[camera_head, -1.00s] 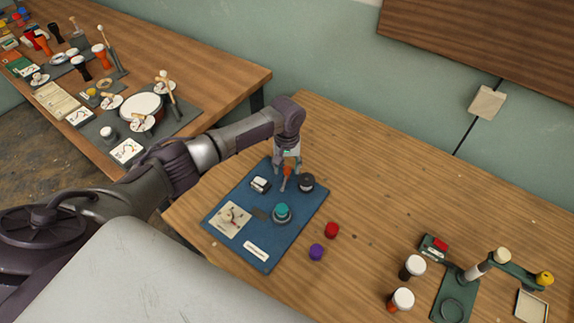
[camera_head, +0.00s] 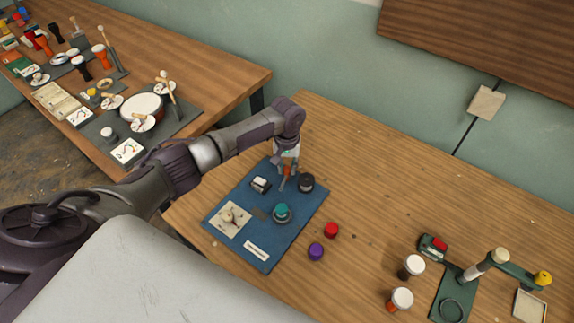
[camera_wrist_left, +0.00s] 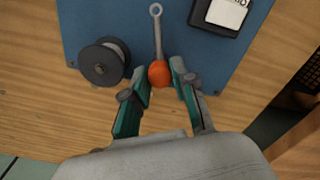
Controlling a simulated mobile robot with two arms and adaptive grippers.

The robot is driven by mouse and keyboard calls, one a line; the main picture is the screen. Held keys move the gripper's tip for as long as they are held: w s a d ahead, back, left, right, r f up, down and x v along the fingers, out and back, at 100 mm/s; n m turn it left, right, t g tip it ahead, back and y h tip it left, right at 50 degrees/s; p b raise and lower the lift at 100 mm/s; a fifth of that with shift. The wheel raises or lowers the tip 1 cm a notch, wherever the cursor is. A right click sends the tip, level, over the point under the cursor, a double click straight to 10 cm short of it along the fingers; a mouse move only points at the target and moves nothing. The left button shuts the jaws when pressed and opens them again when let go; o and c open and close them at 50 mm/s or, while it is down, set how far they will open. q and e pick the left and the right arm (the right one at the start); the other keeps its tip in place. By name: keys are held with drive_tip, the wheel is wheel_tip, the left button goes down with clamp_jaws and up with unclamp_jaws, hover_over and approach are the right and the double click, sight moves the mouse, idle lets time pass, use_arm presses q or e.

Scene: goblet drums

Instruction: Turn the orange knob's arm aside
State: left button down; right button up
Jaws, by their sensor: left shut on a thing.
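The orange knob (camera_wrist_left: 159,73) is at the edge of the blue board (camera_wrist_left: 90,20) in the left wrist view. Its grey arm (camera_wrist_left: 157,35), with a ring at the end, points up the picture and slightly left, across the board. My left gripper (camera_wrist_left: 161,77) has its teal-lined fingers on both sides of the knob and is shut on it. In the head view my left gripper (camera_head: 287,172) is over the far end of the board and partly hides the knob. My right gripper is in neither view.
A black spool-like part (camera_wrist_left: 103,62) is close beside the knob. A black-and-white block (camera_head: 260,185) and a teal knob (camera_head: 282,211) are also on the board. Red (camera_head: 331,230) and purple (camera_head: 316,251) pieces lie on the wooden table, right of the board.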

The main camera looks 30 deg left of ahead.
use_arm(q)
drive_tip(key=m+p, duration=0.1)
drive_tip(key=m, duration=0.2)
drive_tip(key=shift+r, duration=0.15)
drive_tip(key=m+p, duration=0.1)
drive_tip(key=m, duration=0.2)
drive_tip(key=shift+w+m, duration=0.1)
drive_tip(key=shift+m, duration=0.3)
drive_tip(key=m, duration=0.3)
drive_tip(key=shift+m, duration=0.4)
drive_tip(key=shift+m+p, duration=0.3)
drive_tip(key=shift+m, duration=1.8)
drive_tip(key=c, duration=0.9)
unclamp_jaws()
drive_tip(key=shift+c, duration=0.2)
